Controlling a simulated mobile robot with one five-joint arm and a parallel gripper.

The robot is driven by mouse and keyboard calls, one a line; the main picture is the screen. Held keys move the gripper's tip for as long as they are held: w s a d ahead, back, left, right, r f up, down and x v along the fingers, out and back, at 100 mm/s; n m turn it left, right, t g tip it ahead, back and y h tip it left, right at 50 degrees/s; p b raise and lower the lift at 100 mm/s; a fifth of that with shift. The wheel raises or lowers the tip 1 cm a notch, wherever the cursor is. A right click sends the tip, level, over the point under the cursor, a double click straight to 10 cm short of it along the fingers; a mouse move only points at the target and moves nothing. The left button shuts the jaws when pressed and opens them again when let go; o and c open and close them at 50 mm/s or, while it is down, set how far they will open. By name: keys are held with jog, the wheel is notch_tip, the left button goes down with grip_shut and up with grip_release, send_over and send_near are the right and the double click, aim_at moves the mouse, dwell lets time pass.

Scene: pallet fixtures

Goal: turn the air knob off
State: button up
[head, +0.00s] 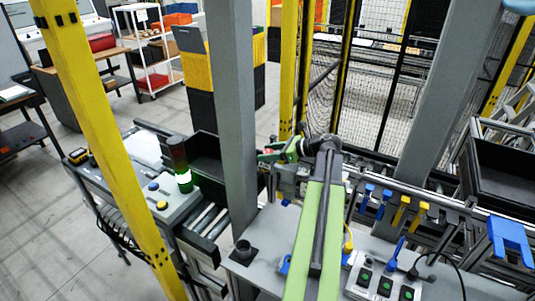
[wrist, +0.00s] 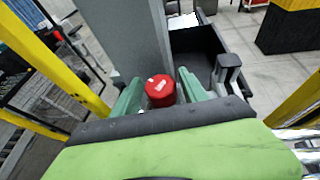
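A round red knob (wrist: 160,91) with a pale mark on its top shows in the middle of the wrist view. I take it to be the air knob. My gripper (wrist: 160,84) has one green finger on each side of it, with narrow gaps, so the fingers look open around the knob. In the head view my green arm reaches forward to the gripper (head: 272,152) beside the grey post, with a bit of red between the fingers. The knob's base and its mounting are hidden by my gripper.
A grey post (head: 232,110) stands close to the left of my gripper. A yellow post (head: 105,140) is farther left. A dark bin (wrist: 198,52) lies just beyond the knob. A rail with blue and yellow hooks (head: 400,212) and a button panel (head: 385,280) are at right.

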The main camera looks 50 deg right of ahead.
grip_shut()
jog(key=shift+s+a+m+h, duration=0.1)
jog(key=shift+a+m+h, duration=0.1)
jog(key=shift+m+h, duration=0.25)
jog(key=shift+d+m+t+h, duration=0.2)
jog(key=shift+m+t+h, duration=0.15)
jog(key=shift+h, duration=0.2)
jog(key=shift+o, duration=1.3)
grip_release()
jog(key=p+v, duration=0.6)
jog(key=v, duration=1.1)
jog(key=shift+s+p, duration=0.15)
jog(key=shift+p, duration=0.15)
